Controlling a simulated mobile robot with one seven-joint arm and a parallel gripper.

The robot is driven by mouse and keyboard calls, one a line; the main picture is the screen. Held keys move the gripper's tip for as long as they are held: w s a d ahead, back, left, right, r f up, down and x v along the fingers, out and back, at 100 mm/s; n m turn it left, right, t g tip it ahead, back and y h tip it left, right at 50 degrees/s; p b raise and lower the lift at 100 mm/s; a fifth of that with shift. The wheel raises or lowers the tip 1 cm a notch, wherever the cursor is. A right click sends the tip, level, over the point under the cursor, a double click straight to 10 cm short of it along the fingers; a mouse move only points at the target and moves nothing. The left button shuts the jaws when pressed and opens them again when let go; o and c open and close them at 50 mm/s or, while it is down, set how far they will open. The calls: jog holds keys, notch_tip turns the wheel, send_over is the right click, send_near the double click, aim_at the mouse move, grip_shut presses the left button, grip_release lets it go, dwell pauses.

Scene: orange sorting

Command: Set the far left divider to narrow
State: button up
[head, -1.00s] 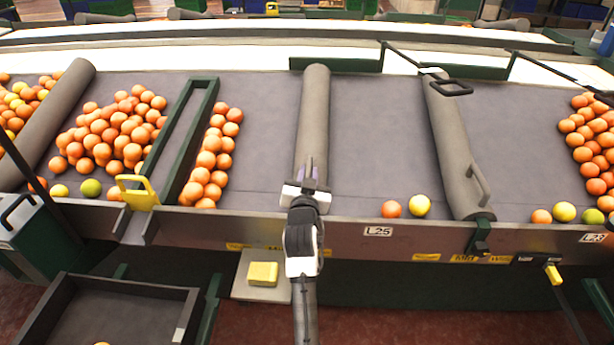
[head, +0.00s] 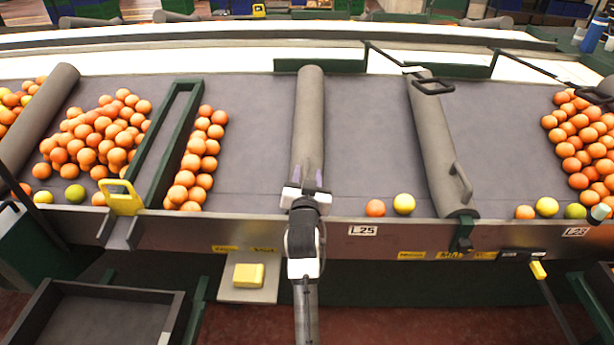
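At the left edge, a grey padded divider (head: 42,125) lies slantwise across the grey sorting belt. To its right is a green frame divider (head: 172,140) with a yellow handle (head: 123,197) at its near end. A grey padded divider (head: 308,120) lies in the middle, and another (head: 436,140) with dark handles lies to the right. My gripper (head: 306,178) is over the near end of the middle divider, its fingers apart with nothing seen held between them. I cannot tell whether it touches that divider. The handle of the leftmost divider is not clearly visible.
Oranges (head: 95,135) are heaped between the leftmost and green dividers, with more (head: 195,160) right of the green one and at far right. A yellow block (head: 249,276) sits on a small shelf below the rail. A dark bin (head: 85,320) stands at lower left.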

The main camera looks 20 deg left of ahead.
jog(key=b+v, duration=0.3)
jog(key=v, duration=0.9)
jog(key=shift+s+d+f+b, duration=0.1)
jog(key=shift+s+b, duration=0.2)
jog(key=shift+b, duration=0.05)
jog(key=shift+s+d, duration=0.15)
jog(key=shift+s, duration=0.45)
